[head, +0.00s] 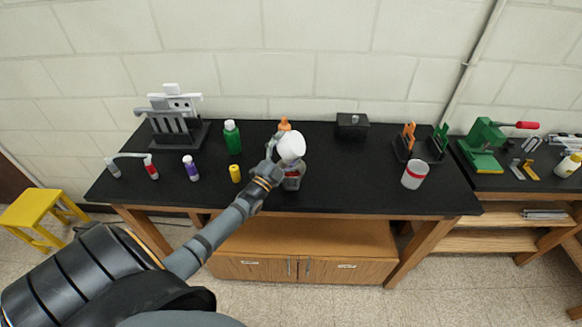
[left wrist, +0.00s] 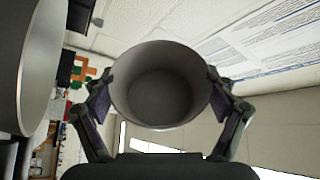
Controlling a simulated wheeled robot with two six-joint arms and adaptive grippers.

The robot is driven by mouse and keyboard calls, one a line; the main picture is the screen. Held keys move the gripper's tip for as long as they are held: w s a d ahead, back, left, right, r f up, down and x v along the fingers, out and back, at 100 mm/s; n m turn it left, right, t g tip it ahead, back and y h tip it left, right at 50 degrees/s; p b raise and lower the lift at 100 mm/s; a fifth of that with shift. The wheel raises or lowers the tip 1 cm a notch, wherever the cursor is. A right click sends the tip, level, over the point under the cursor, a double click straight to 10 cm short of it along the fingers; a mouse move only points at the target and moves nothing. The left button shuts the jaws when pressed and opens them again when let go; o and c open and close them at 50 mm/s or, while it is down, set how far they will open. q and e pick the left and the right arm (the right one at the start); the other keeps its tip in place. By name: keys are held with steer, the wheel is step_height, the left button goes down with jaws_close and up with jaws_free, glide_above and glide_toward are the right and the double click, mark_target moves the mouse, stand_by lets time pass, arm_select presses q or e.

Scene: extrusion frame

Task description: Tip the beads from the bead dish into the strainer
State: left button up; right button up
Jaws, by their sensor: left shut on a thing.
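My left gripper (head: 283,160) is shut on a white round dish (head: 291,146), likely the bead dish, and holds it above the black bench. In the left wrist view the dish (left wrist: 160,85) sits between the two fingers (left wrist: 160,100), its round hollow facing the camera. I see no beads in it. Below the held dish in the head view stands a greyish vessel (head: 293,181), partly hidden by my gripper; it may be the strainer, but I cannot tell. A large grey curved wall (left wrist: 28,65) fills the left of the wrist view. My right gripper is not in view.
An orange-topped item (head: 284,124) is behind the dish. The bench between dish and banded cup is clear.

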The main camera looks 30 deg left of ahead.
mark_target(281, 140)
arm_select(q)
steer(key=shift+s+a+f+n+t+y, duration=0.2)
steer(key=shift+n+y, duration=0.4)
steer(key=shift+n, duration=0.4)
steer(key=shift+w+a+f+n+t+y, duration=0.1)
steer(key=shift+a+n+y, duration=0.2)
steer(key=shift+n+y, duration=0.5)
steer(key=shift+s+a+r+n+y+p, duration=0.1)
steer(key=shift+a+r+n+y+p, duration=0.3)
steer(key=shift+n, duration=1)
steer(key=shift+s+a+r+n+y+p, duration=0.1)
steer(key=shift+r+n+y+p, duration=0.4)
steer(key=shift+n+y+p, duration=0.65)
steer(key=shift+s+a+r+n+y+p, duration=0.15)
steer(key=shift+r+n+y+p, duration=0.25)
steer(key=shift+n, duration=1.25)
